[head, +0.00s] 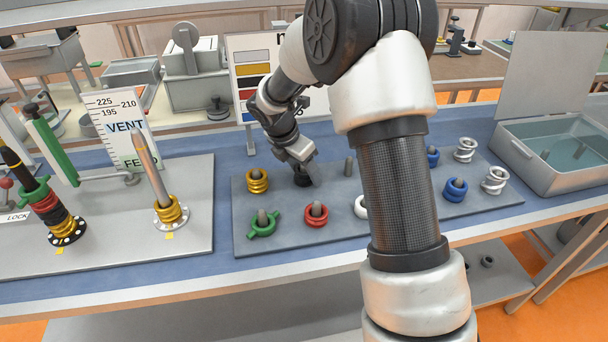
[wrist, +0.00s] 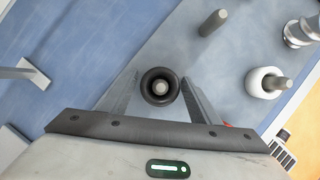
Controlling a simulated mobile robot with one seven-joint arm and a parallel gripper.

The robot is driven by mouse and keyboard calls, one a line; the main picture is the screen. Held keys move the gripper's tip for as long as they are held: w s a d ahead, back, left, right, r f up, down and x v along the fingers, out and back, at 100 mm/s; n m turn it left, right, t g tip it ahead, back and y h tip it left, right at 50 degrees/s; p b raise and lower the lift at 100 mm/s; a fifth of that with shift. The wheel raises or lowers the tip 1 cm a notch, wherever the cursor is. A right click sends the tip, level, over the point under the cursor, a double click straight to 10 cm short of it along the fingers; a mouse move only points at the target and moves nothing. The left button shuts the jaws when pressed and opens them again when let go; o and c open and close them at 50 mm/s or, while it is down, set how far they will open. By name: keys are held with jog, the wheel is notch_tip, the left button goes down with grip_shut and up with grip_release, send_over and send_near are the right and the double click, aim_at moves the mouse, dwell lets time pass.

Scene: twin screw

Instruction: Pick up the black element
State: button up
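The black element (wrist: 160,87) is a black ring around a grey peg on the grey peg board. In the wrist view it lies between the two fingers of my gripper (wrist: 158,88), with a small gap showing on each side. In the head view my gripper (head: 305,172) points down at the board, right over the black element (head: 302,181), which is partly hidden by the fingers. The fingers are apart, and I see no contact with the ring.
Around it on the board (head: 290,242) stand a yellow element (head: 257,181), a red one (head: 316,213), a green one (head: 262,224) and a bare peg (head: 348,167). Blue and silver elements are to the right. A rod with stacked rings (head: 52,212) stands at left.

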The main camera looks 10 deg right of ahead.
jog(key=c, duration=1.1)
jog(key=shift+r, duration=0.15)
